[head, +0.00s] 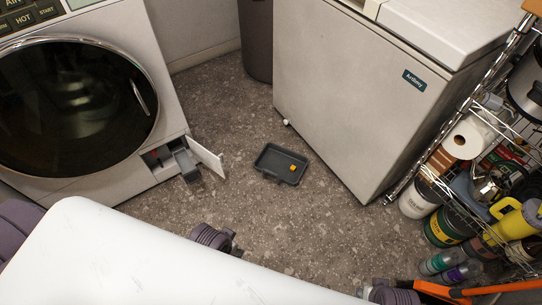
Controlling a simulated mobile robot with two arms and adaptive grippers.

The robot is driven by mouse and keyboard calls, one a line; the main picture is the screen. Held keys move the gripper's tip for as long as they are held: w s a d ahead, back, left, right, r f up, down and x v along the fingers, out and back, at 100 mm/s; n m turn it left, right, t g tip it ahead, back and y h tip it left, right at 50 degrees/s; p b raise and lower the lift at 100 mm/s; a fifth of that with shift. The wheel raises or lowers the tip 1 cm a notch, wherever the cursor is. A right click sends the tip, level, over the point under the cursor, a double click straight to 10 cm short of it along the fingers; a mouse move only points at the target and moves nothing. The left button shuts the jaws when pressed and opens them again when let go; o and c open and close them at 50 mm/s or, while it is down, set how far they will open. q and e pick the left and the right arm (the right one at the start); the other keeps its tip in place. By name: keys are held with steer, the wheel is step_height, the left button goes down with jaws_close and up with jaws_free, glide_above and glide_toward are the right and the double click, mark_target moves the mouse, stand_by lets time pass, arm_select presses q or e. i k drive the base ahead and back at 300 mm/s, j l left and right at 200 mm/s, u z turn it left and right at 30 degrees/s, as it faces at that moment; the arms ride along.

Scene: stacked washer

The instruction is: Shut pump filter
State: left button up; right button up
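The washer (115,178) stands at the left. At its lower right corner the small white flap (207,157) is swung open to the right. In the opening, a dark grey pump filter part (186,164) sticks out, with some red (154,155) beside it. I cannot tell how deep it sits. A purple-grey end of my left arm (215,238) shows past my white body, below and right of the opening and apart from it. A similar part of my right arm (392,292) shows at the bottom edge. The fingers of both grippers are hidden or too unclear to read.
A dark shallow tray (264,166) with a small yellow object (293,168) lies on the floor right of the flap. A white chest freezer (345,95) stands behind it, and a dark bin (257,40) at the back. A loaded wire rack (405,180) is at right.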

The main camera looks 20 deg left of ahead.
mark_target(191, 174)
steer(key=u, duration=1.45)
